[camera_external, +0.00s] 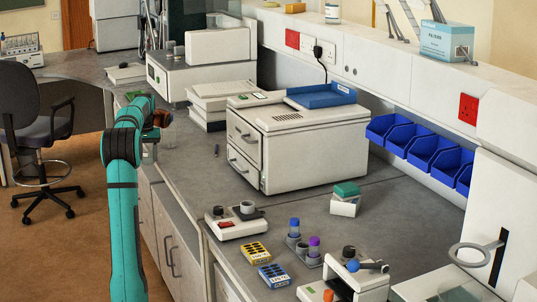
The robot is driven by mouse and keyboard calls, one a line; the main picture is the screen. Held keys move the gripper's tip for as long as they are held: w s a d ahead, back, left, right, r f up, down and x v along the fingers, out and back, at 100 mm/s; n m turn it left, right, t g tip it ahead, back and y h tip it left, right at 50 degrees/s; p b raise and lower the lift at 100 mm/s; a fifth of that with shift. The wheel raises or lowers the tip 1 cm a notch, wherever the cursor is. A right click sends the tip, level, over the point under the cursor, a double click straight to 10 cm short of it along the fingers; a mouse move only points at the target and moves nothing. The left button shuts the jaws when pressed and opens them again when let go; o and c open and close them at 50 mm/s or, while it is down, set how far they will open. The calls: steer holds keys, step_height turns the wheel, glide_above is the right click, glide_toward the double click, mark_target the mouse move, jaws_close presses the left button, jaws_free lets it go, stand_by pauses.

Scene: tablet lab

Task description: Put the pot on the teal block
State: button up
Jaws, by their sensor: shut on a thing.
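The teal block (346,189) lies on top of a small white box, on the bench in front of the large white instrument. My gripper (152,133) is at the far end of my teal arm, over the left edge of the bench, well to the left of the block. It is partly hidden by the arm and small in view. It is shut on a small brown thing (162,118), which looks like the pot; its shape is hard to make out. The pot is far from the teal block.
A large white instrument (300,150) stands between my gripper and the wall. A white box (345,206) bears the teal block. Grey bench is clear around the pen (216,150).

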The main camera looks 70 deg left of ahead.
steer(key=w+d+r+m, duration=0.4)
steer(key=w+d+r, duration=1.1)
steer(key=w+r, duration=0.35)
steer(key=w+d+r+m, duration=0.2)
steer(key=w+d+r, duration=0.2)
steer(key=d, duration=0.4)
steer(key=w+d+r+m, duration=0.1)
steer(key=w+d+r, duration=0.3)
steer(key=d, duration=0.4)
steer(key=w+d+r+m, duration=0.2)
steer(key=w+d, duration=0.3)
steer(key=d, duration=0.3)
steer(key=shift+w+r+m, duration=0.3)
steer(key=shift+r, duration=0.6)
steer(key=w+d+f+m, duration=0.2)
steer(key=w+d+m, duration=0.4)
steer(key=d, duration=0.4)
steer(key=m, duration=0.7)
glide_above(347, 186)
step_height(347, 186, down, 14)
steer(key=shift+f, duration=2.7)
